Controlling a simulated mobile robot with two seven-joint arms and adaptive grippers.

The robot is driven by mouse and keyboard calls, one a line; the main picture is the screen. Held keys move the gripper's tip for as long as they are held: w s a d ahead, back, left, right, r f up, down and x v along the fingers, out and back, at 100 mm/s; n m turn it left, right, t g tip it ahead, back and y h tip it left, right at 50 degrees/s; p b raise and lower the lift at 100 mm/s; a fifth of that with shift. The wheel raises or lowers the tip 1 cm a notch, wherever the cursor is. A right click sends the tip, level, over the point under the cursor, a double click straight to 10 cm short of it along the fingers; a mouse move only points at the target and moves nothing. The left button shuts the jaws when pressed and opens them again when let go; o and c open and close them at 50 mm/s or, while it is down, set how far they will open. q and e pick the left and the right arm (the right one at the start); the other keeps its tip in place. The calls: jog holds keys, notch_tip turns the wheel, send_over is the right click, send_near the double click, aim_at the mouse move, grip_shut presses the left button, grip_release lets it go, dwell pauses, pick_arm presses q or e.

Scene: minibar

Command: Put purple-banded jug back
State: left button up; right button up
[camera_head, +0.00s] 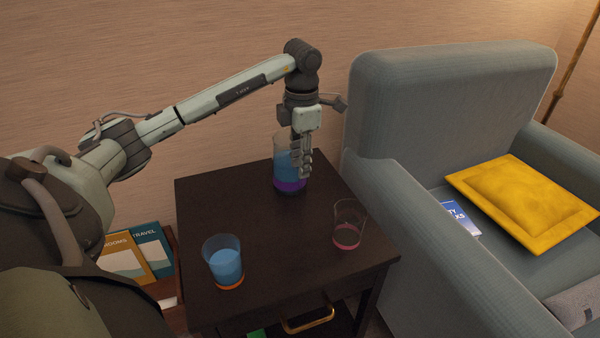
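The purple-banded jug (287,178) stands upright at the back of the dark side table (210,200). It is clear, with blue liquid above a purple band near its base. My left gripper (303,172) points down at the jug's right side and covers part of it. Whether its fingers are closed on the jug's wall or handle cannot be made out. My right gripper is not in view.
A glass with blue liquid and an orange base (226,264) stands at the table's front left. A nearly empty glass with a pink base (348,232) stands front right. A grey armchair (400,200) with a yellow cushion (522,203) borders the table's right side.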

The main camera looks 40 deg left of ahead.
pick_arm(q)
notch_tip(320, 180, up, 8)
jog(key=shift+d, duration=0.15)
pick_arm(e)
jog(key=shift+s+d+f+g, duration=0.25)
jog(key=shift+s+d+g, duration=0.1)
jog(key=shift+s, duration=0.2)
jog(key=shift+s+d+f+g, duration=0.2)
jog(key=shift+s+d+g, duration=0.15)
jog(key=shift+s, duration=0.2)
pick_arm(q)
jog(key=shift+s+f, duration=0.1)
jog(key=shift+s, duration=0.05)
